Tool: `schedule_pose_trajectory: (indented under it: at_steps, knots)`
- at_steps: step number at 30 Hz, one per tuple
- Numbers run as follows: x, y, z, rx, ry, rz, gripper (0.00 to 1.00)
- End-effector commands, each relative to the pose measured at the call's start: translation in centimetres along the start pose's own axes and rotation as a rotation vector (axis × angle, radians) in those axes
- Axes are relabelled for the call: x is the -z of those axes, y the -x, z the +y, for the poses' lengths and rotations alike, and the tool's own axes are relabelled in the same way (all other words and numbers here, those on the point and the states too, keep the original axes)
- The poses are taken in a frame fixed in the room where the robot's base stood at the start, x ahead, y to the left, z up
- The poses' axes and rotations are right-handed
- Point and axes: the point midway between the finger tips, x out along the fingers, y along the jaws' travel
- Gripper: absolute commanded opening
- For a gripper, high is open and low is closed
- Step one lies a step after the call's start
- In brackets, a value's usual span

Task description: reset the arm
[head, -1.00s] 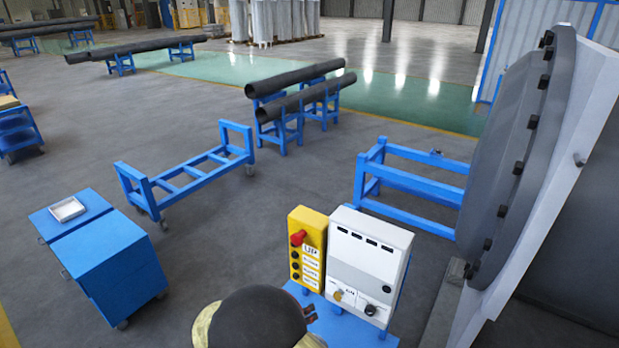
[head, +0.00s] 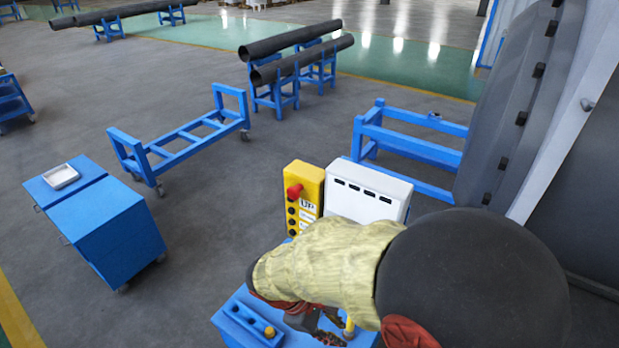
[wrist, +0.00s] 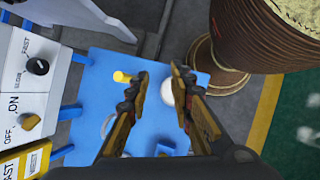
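My gripper (wrist: 160,88) shows in the wrist view with its two dark and yellow fingers apart and nothing between them. It is over a blue tabletop (wrist: 100,72), which holds a small yellow piece (wrist: 123,77) and a white round piece (wrist: 167,92). In the head view my arm, with a pale yellow sleeve and dark rounded joints, reaches across the lower right. My gripper (head: 325,325) is low there and partly hidden. The blue tabletop (head: 232,322) shows beside it, with a yellow knob on a small blue block.
A yellow control box (head: 303,195) with a red knob and a white cabinet (head: 368,190) stand just behind my arm, the cabinet partly covered. A large grey flanged shell (head: 510,110) is at right. A blue cart (head: 108,235) is at left.

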Motion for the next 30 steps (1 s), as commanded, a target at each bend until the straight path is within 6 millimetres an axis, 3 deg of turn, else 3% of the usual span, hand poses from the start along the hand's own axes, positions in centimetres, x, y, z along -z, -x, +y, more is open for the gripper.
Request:
schedule_pose_trajectory:
  at_steps: [15,30]
  knots:
    - [-6.1,1.4,-2.1,0.241,-0.762,0.398,0.23]
    - [-13.7,1.1,-2.4,0.216,-1.209,0.711,0.23]
